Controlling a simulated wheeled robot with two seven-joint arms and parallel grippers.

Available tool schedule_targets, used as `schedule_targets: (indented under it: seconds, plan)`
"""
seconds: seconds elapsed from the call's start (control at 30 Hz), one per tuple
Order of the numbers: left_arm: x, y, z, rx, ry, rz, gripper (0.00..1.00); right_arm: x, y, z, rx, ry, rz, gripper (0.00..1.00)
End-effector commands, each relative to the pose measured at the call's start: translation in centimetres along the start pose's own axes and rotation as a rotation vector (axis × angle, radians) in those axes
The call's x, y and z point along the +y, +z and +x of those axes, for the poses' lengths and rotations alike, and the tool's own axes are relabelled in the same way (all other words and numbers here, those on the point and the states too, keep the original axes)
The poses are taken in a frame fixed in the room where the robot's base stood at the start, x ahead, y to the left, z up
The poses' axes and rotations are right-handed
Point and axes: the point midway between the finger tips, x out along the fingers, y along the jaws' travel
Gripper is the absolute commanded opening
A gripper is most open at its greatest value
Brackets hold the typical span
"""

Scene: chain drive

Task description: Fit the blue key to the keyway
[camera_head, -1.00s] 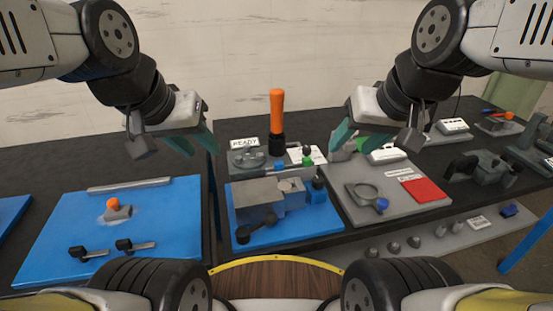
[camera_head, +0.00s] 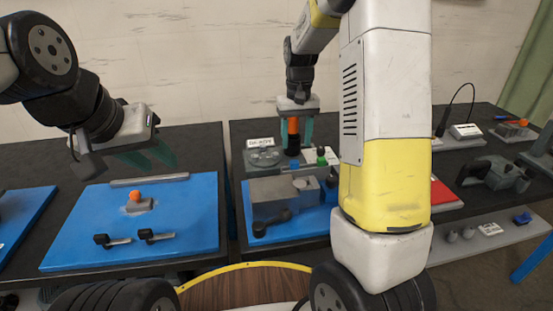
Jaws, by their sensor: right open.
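My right gripper (camera_head: 294,138) points down at the back of the middle bench. Its green fingers are open on either side of the orange handle (camera_head: 293,127) of an upright black-based tool; contact is unclear. A small blue piece (camera_head: 295,165) shows just below it, near a green knob (camera_head: 321,160); I cannot tell whether it is the blue key. A grey vise-like block (camera_head: 270,199) stands on a blue plate (camera_head: 300,229). No keyway can be made out. My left gripper (camera_head: 148,158) is open and empty above the back of the left blue board.
My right arm hides much of the grey board with the red pad (camera_head: 443,194). A gap separates the left and middle benches.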

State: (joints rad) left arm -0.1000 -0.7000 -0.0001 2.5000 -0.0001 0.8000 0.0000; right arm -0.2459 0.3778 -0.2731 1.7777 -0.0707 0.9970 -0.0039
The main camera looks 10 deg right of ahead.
Motion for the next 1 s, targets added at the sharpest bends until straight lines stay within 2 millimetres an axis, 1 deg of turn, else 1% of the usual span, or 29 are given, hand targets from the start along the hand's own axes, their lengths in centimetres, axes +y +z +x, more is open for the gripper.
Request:
schedule_targets:
  seconds: [0.27,0.53,0.67,0.87,0.9,0.97,1.0]
  plan:
    - [0.0,0.0,0.0,0.000,0.000,0.000,0.36,0.0,-0.1,3.0,-0.005,0.002,-0.001,0.51]
    - [0.0,0.0,0.0,0.000,0.000,0.000,0.36,-0.1,-0.4,6.9,-0.005,0.002,0.000,0.51]
    - [0.0,0.0,0.0,0.000,0.000,0.000,0.36,-0.1,-0.4,7.7,-0.002,0.001,-0.001,0.51]
    - [0.0,0.0,0.0,0.000,0.000,0.000,0.36,-0.1,-0.4,7.8,-0.001,0.001,-0.001,0.51]
    - [0.0,0.0,0.0,0.000,0.000,0.000,0.36,-0.1,-0.4,7.8,-0.001,0.001,-0.001,0.47]
    - [0.0,0.0,0.0,0.000,0.000,0.000,0.36,-0.1,-0.4,7.7,-0.001,0.001,-0.001,0.35]
    - [0.0,0.0,0.0,0.000,0.000,0.000,0.36,-0.1,-0.4,7.7,-0.001,0.001,-0.001,0.27]
